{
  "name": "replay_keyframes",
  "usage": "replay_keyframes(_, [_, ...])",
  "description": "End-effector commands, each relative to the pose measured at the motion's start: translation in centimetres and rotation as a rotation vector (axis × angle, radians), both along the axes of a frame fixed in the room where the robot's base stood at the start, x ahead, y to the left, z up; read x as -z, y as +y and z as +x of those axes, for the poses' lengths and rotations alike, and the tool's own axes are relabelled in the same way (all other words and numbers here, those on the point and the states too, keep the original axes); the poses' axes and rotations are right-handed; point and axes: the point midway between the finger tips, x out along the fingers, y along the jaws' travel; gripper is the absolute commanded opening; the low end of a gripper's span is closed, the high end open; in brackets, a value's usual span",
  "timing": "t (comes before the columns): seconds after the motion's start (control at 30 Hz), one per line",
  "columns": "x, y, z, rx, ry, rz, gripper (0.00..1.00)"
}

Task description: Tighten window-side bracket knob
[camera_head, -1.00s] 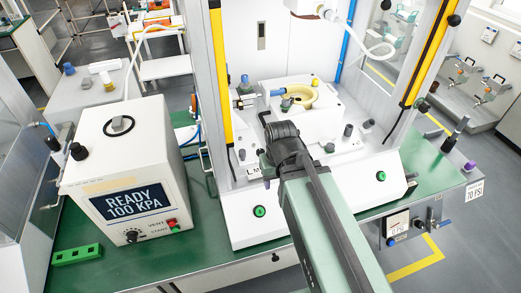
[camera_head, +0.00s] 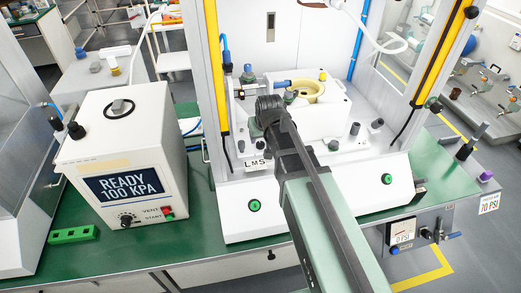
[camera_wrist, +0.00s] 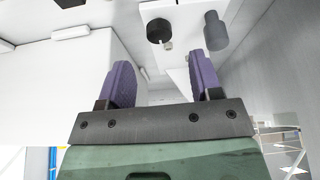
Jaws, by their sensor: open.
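My gripper (camera_wrist: 163,78) shows two purple fingers in the wrist view, spread apart with nothing between them. Beyond the fingertips are a black round knob (camera_wrist: 159,31) and a grey stepped knob (camera_wrist: 214,31) on a white surface. The fingers touch neither knob. In the head view my arm reaches into the press at the left of the white fixture block (camera_head: 322,118), and its wrist hides the fingers. Dark grey knobs (camera_head: 355,129) stand at the block's right. I cannot tell which knob is the window-side bracket knob.
Yellow-marked uprights (camera_head: 212,75) flank the press opening. A control box (camera_head: 128,150) reading READY 100 KPA stands at left on the green bench (camera_head: 195,250). White front panels with green buttons (camera_head: 254,205) border the opening. A gauge panel (camera_head: 402,233) hangs at right.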

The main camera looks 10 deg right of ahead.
Motion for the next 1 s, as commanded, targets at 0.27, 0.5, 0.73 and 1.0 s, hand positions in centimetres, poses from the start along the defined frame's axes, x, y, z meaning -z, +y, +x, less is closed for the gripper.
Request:
replay_keyframes(0.27, [6.0, 0.1, 2.3, 0.0, 0.001, 0.0, 0.59])
replay_keyframes(0.5, [5.8, 0.1, 2.4, 0.0, 0.001, 0.0, 0.59])
replay_keyframes(0.73, [5.8, 0.1, 2.3, 0.0, 0.001, 0.0, 0.3])
replay_keyframes(1.0, [5.8, 0.1, 2.3, 0.003, 0.001, 0.0, 0.09])
